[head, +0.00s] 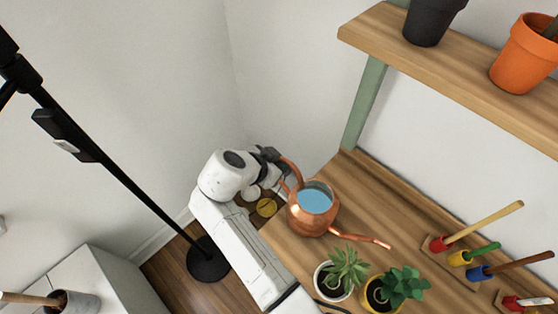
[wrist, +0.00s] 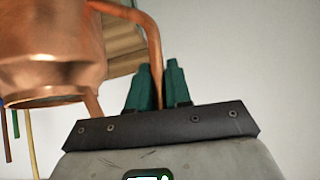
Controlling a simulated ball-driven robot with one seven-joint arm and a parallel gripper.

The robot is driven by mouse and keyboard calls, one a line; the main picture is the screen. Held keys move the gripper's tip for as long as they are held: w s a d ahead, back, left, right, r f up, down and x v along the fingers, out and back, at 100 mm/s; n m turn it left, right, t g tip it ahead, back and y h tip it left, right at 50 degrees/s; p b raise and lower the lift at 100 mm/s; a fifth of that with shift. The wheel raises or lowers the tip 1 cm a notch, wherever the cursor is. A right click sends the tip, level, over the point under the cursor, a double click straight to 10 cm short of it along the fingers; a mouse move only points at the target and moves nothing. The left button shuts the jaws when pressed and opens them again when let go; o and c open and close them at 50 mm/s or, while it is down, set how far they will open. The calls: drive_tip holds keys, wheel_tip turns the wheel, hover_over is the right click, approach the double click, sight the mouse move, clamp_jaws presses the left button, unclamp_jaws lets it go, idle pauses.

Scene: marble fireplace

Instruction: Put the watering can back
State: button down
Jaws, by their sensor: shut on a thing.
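The copper watering can (head: 308,219) has blue water in its open top and its spout points to the lower right. It is close to upright at the left edge of the wooden bench (head: 372,212). I cannot tell whether its base touches the bench. My gripper (head: 281,160) is shut on the can's curved handle. In the wrist view, the green fingers of my gripper (wrist: 158,85) close around the handle, and the can's copper body (wrist: 50,50) fills the upper left. The can hides the bench beneath it.
Potted succulents, one in a white pot (head: 333,282) and one in a yellow pot (head: 378,295), stand close below the spout. A tool rack (head: 445,262) is at right. A shelf (head: 460,68) with pots overhangs the bench. A black lamp stand (head: 120,175) rises at left.

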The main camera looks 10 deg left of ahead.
drive_tip(key=c, duration=1.1)
unclamp_jaws()
drive_tip(key=shift+o, duration=0.2)
drive_tip(key=shift+r, duration=0.1)
drive_tip(key=b+v, duration=0.1)
drive_tip(key=v, duration=1.1)
drive_tip(key=shift+b, duration=0.3)
